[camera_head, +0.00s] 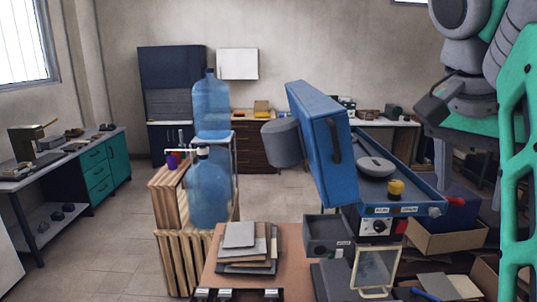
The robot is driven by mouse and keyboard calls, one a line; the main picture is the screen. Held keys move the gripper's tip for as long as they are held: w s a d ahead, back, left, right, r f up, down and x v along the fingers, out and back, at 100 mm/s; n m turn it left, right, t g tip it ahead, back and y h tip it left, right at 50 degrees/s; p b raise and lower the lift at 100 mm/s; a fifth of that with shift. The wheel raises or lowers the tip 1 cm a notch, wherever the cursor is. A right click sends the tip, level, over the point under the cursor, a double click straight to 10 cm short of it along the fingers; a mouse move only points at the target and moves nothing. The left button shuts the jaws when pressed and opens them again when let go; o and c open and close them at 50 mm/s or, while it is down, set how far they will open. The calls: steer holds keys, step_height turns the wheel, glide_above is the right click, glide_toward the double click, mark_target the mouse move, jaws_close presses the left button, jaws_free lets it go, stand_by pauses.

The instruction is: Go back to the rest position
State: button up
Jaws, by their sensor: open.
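My arm (463,95), grey and teal, rises along the right edge, bent, with its upper part cut off by the frame. I make out no gripper fingertips. A blue machine (425,196) stands right of centre with its blue lid (318,140) tilted up. A round grey disc (376,167) and a yellow knob (396,188) are on it. My arm shows above and to the right of the machine; I cannot tell the distance between them.
A stack of flat sheets (247,248) lies on a brown tabletop (222,285) in front. Blue water bottles (210,190) stand near wooden crates (180,264) left of centre. Cardboard boxes (440,240) sit at the lower right. Floor (100,245) is clear at the left.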

steer(key=w+f+n+t+y, duration=0.1)
steer(key=w+f+n+t, duration=0.15)
steer(key=w, duration=0.35)
steer(key=w+f+n+t, duration=0.1)
steer(key=w+n, duration=0.3)
steer(key=w, duration=0.2)
steer(key=w+d+f+n+y, duration=0.1)
steer(key=w+f, duration=0.3)
steer(key=f, duration=0.8)
steer(key=s+a+f+n+g+b, duration=0.1)
steer(key=s+a+f, duration=0.2)
steer(key=f, duration=0.5)
steer(key=s+a+f+y, duration=0.1)
steer(key=s+a+f, duration=0.15)
steer(key=f, duration=0.45)
steer(key=s+a+f+n+g+b, duration=0.15)
steer(key=s+f, duration=0.25)
steer(key=f, duration=0.4)
steer(key=s+a+f+n+t+y, duration=0.1)
steer(key=s+a+n, duration=0.1)
steer(key=a, duration=0.7)
steer(key=shift+s+a+f+t, duration=0.15)
steer(key=shift+f+t, duration=0.1)
steer(key=shift+t, duration=0.05)
steer(key=shift+c, duration=0.2)
